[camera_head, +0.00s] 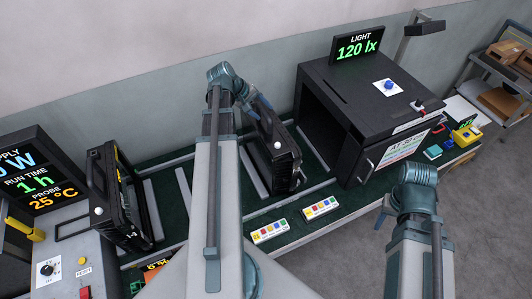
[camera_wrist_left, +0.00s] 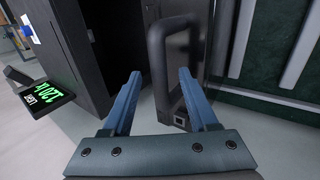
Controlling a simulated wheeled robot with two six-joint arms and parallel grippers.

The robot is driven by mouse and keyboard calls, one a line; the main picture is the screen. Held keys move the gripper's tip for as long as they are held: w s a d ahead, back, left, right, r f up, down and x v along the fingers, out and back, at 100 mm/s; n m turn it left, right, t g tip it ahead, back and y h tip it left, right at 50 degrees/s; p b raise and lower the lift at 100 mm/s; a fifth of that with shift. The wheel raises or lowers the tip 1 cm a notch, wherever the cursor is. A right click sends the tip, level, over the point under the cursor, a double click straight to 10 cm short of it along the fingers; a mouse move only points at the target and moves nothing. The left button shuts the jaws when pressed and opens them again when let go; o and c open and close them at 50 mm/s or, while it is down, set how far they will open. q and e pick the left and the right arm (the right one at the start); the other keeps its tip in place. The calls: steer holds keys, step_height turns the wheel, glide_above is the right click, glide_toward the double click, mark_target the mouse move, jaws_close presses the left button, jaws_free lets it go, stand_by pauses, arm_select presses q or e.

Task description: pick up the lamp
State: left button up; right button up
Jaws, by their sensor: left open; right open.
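A black floodlight lamp (camera_head: 282,160) stands upright on the green bench in the middle of the head view. A second black lamp (camera_head: 112,205) stands further left, beside the grey control box. My left gripper (camera_wrist_left: 160,76) is open at the upper part of the middle lamp. In the left wrist view, the lamp's dark loop handle (camera_wrist_left: 158,60) passes between its two blue fingers, with gaps visible beside it. In the head view, my left arm hides part of this area.
A black light box (camera_head: 350,125) with a "120 lx" display (camera_head: 357,44) stands right of the middle lamp. Two small button panels (camera_head: 270,231) (camera_head: 321,208) lie along the bench's front edge. Pale rails cross the bench. A shelf with boxes (camera_head: 503,53) stands far right.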

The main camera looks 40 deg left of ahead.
arm_select(q)
steer(key=shift+b+x, duration=0.3)
steer(key=shift+x, duration=0.6)
steer(key=shift+r, duration=0.1)
jaws_close()
stand_by(0.6)
